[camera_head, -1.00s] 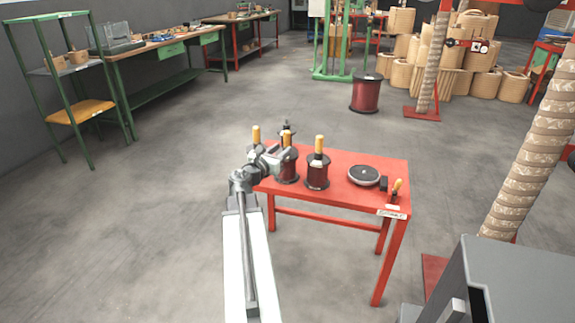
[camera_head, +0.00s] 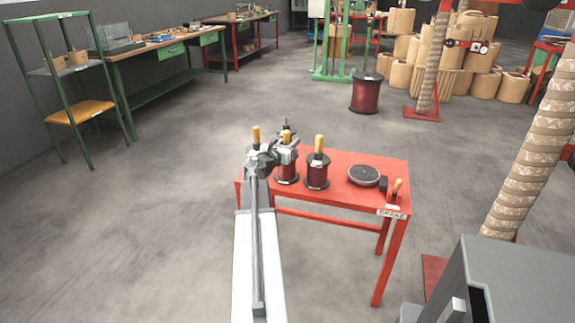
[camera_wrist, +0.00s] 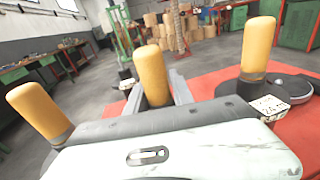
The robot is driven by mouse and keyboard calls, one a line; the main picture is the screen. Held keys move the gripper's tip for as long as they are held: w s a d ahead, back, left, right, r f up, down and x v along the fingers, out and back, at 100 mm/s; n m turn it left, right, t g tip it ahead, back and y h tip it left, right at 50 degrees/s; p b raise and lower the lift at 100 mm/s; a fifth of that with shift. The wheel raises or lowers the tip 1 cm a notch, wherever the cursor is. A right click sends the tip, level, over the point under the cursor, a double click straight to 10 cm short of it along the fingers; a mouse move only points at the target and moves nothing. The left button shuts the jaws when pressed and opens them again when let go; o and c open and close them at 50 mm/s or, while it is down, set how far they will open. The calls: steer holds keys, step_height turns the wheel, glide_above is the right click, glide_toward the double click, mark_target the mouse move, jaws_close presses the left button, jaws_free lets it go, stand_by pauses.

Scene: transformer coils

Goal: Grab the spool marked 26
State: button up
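Several dark red spools with wooden handles stand on a red table (camera_head: 345,198). In the wrist view, the middle handle (camera_wrist: 153,72) rises between the two fingers of my gripper (camera_wrist: 158,92), which look open; contact is not clear. In the head view my gripper (camera_head: 284,156) is at the spool (camera_head: 287,171) left of centre on the table. To its right, another spool (camera_head: 317,172) stands apart; its white label (camera_wrist: 269,107) shows in the wrist view, its number hard to read. A left handle (camera_wrist: 38,111) stands beside my gripper. The middle spool's label is hidden.
A round dark disc (camera_head: 363,175) and a small handled tool (camera_head: 396,187) lie on the table's right side. A large red spool (camera_head: 365,92) stands on the floor beyond. Wrapped columns (camera_head: 527,165) rise at the right. Open floor lies left of the table.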

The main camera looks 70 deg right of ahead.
jaws_close()
steer(key=shift+r, duration=0.1)
stand_by(1.2)
